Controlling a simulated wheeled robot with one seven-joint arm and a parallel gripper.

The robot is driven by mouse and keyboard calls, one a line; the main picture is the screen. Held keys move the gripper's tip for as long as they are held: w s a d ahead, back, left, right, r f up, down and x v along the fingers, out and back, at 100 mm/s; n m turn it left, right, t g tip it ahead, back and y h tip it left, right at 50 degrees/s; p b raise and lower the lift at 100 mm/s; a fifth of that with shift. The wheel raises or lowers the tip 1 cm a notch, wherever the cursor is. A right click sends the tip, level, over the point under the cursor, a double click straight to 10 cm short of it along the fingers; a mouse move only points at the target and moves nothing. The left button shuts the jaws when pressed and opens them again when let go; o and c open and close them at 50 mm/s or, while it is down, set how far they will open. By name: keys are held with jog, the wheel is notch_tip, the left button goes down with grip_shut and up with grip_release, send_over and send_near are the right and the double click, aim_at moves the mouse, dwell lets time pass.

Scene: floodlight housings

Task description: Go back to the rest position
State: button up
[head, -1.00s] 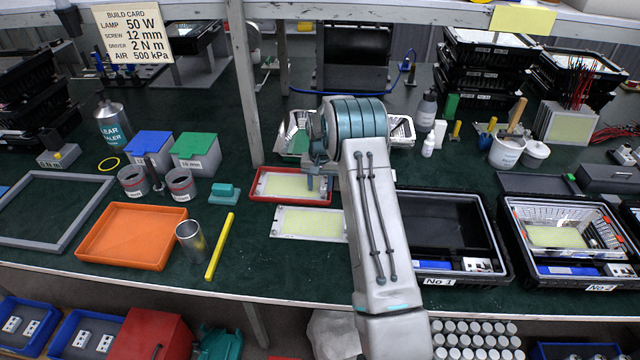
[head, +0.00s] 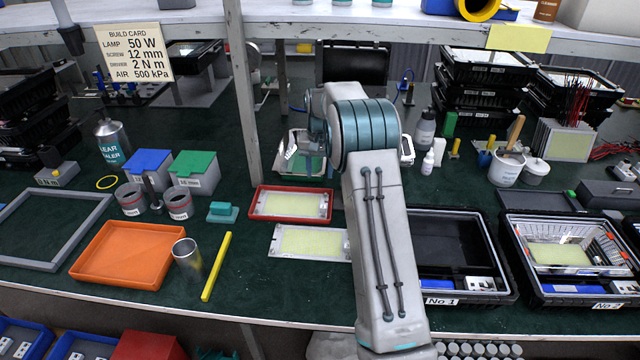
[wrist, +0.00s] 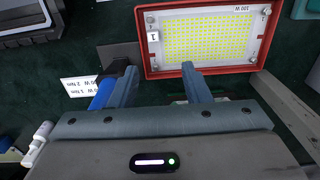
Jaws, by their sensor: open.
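My gripper (wrist: 160,85) is open, with its two fingers apart and nothing between them in the wrist view. In the head view my arm covers much of it, near the metal trays behind the red tray. The red tray (wrist: 148,58) with a yellow-dotted lamp panel (wrist: 208,34) lies beyond the fingertips in the wrist view. In the head view the red tray (head: 253,213) holds its panel (head: 290,205), and my gripper is above and behind it. A blue and black part (wrist: 106,90) shows beside the left finger; whether they touch is unclear.
A second lamp panel (head: 308,243) lies on the green bench in front of the red tray. An orange tray (head: 134,255), metal cup (head: 188,262) and yellow rod (head: 216,266) are at left. Open cases No 1 (head: 436,300) and No 2 (head: 606,304) are at right. A shelf post (head: 244,110) stands near my gripper.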

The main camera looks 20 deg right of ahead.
jog(key=s+a+r+n+t, duration=0.1)
jog(key=s+a+r, duration=0.2)
jog(key=s+r, duration=0.5)
jog(key=s+a+r+n, duration=0.1)
jog(key=s+a+r, duration=0.3)
jog(key=s, duration=0.5)
jog(key=s+a+f+n+t, duration=0.1)
jog(key=s+a+n, duration=0.1)
jog(key=s, duration=2)
jog(key=shift+s+t, duration=0.2)
jog(key=shift+t, duration=0.2)
